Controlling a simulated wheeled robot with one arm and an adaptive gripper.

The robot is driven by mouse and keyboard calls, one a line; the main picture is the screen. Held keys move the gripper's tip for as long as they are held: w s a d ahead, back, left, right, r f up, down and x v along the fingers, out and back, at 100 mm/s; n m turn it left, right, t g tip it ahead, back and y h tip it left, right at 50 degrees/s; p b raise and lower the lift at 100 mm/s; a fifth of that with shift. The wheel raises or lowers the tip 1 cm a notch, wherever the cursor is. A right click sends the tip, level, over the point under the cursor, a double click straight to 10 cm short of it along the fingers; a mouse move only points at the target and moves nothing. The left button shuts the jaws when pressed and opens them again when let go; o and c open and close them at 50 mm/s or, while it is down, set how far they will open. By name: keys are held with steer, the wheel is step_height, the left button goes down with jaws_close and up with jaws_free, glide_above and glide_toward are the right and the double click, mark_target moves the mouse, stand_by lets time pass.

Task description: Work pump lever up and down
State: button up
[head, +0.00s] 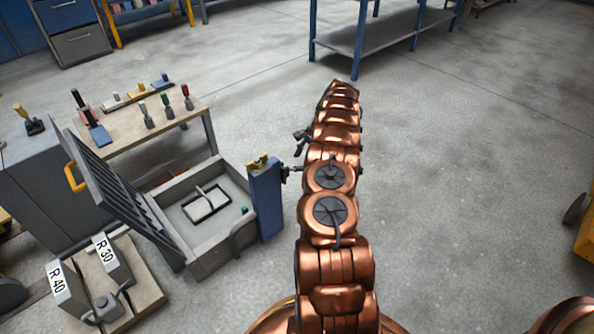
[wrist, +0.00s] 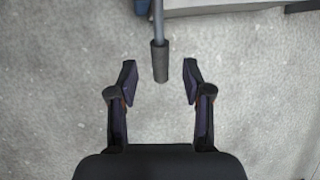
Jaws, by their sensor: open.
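In the wrist view the lever shows as a thin grey rod ending in a dark grip (wrist: 160,62). My gripper (wrist: 159,80) is open, one finger on each side of the line of the grip. The grip's end lies between the fingertips or just beyond them, with clear gaps on both sides and no visible contact. In the head view my copper arm hides most of the gripper and the lever. The open panel mould (head: 190,258) stands left of the arm, with a blue post (head: 266,203) at its right side and its ribbed lid (head: 115,195) tilted up.
Left of the mould are a grey cabinet (head: 50,175), a tool table (head: 150,126) and a board (head: 146,290) with blocks marked R 30 and R 40. A blue-framed table (head: 375,45) stands at the back. The floor right of my arm is largely clear.

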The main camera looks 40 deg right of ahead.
mark_target(298, 167)
steer(key=b+x, duration=0.1)
steer(key=x, duration=0.5)
steer(key=shift+a+f+b, duration=0.15)
steer(key=shift+b, duration=0.15)
jaws_close()
stand_by(0.4)
